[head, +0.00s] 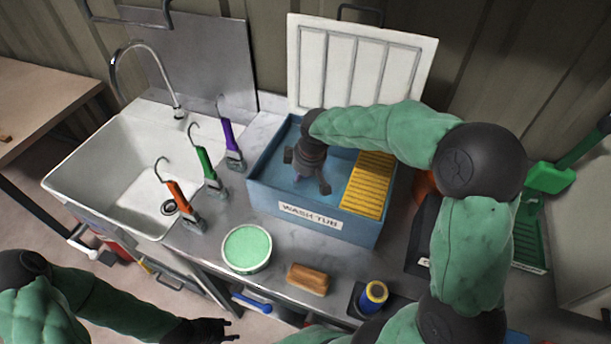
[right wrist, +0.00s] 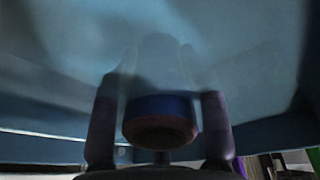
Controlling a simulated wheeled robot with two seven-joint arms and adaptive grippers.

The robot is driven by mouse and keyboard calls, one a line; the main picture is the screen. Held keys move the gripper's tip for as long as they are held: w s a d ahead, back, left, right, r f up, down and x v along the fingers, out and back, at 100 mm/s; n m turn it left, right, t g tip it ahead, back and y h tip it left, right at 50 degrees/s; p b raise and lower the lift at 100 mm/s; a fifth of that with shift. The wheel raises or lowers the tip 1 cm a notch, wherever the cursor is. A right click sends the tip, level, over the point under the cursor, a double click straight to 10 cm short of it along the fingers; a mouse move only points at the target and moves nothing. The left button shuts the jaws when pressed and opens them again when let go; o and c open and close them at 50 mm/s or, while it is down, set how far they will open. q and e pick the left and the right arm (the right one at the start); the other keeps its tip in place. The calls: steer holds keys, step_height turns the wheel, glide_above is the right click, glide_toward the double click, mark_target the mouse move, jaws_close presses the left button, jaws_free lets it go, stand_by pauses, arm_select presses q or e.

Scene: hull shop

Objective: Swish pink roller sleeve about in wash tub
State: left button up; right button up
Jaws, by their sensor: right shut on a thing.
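The blue wash tub (head: 270,205) stands on the metal counter and holds water. My right gripper (head: 308,185) reaches down into its left part. It is shut on the roller sleeve, whose end shows in the right wrist view (right wrist: 160,128) as a bluish-purple band with a brownish-pink face between the two fingers. Most of the sleeve is dim or hidden; its pink colour is not clear. In the head view the sleeve is mostly hidden by the gripper. My left gripper (head: 229,330) is open and empty at the bottom, in front of the counter.
A yellow ridged board (head: 368,185) fills the tub's right side. A pale green pot (head: 247,248), brown block (head: 307,279) and yellow-blue roll (head: 373,296) stand in front.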

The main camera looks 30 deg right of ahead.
steer(key=shift+w+a, duration=0.5)
steer(key=shift+w, duration=0.1)
steer(key=shift+s+d, duration=0.1)
steer(key=shift+s+d, duration=1.4)
steer(key=shift+s, duration=0.25)
steer(key=shift+w, duration=0.1)
steer(key=shift+w+a+p, duration=0.4)
steer(key=shift+w+a, duration=1.1)
steer(key=shift+w, duration=0.15)
